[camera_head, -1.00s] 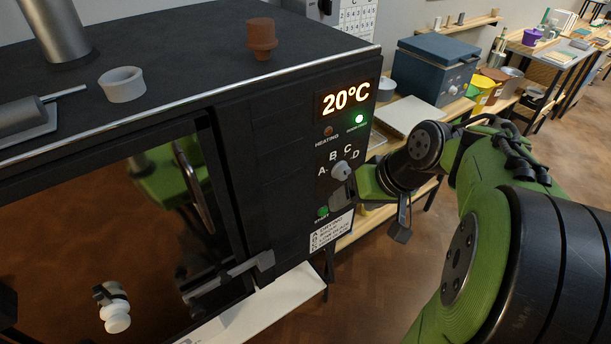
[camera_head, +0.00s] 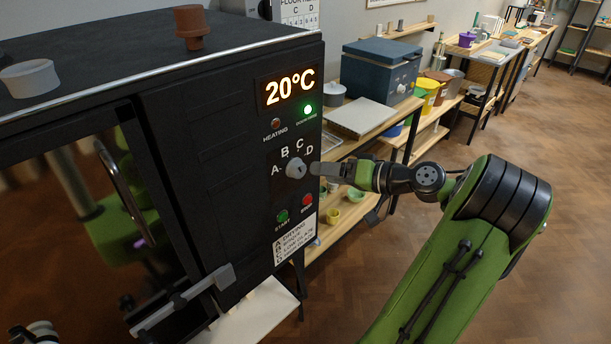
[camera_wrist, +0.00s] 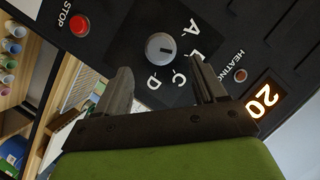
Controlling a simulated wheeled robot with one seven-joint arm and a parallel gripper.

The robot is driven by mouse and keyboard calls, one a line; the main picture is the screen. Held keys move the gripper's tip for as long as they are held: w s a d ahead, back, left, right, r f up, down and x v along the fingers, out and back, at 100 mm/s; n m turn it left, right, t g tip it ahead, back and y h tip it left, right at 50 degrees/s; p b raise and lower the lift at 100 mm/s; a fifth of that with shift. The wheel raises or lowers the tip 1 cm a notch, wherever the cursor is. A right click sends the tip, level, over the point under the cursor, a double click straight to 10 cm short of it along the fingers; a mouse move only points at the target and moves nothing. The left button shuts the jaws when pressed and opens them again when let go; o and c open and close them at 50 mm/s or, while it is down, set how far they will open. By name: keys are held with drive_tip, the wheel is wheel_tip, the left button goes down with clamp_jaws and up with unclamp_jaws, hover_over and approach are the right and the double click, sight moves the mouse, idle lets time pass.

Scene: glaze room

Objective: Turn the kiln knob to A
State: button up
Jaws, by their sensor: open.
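The kiln knob (camera_head: 295,168) is a round grey dial on the black front panel, below an arc of letters A, B, C and D. It also shows in the wrist view (camera_wrist: 160,47), with a short dark mark on its face on the side towards B; the exact setting is hard to tell. My gripper (camera_head: 317,168) points at the knob from the right in the head view. In the wrist view my gripper (camera_wrist: 161,72) is open, its two fingers spread to either side below the knob, with nothing between them. The fingers appear short of the knob.
The kiln display (camera_head: 290,91) reads 20°C, and a green lamp (camera_head: 308,110) is lit. A green START button (camera_head: 282,216) and red STOP button (camera_head: 307,200) sit below the knob. A handle bar (camera_head: 183,303) juts from the kiln. Shelves stand behind; floor is open at right.

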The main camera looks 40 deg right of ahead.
sight(302, 171)
drive_tip(key=x, duration=0.6)
drive_tip(key=shift+w+b, duration=0.15)
drive_tip(key=shift+b, duration=0.2)
drive_tip(key=c, duration=1)
drive_tip(key=shift+c, duration=0.2)
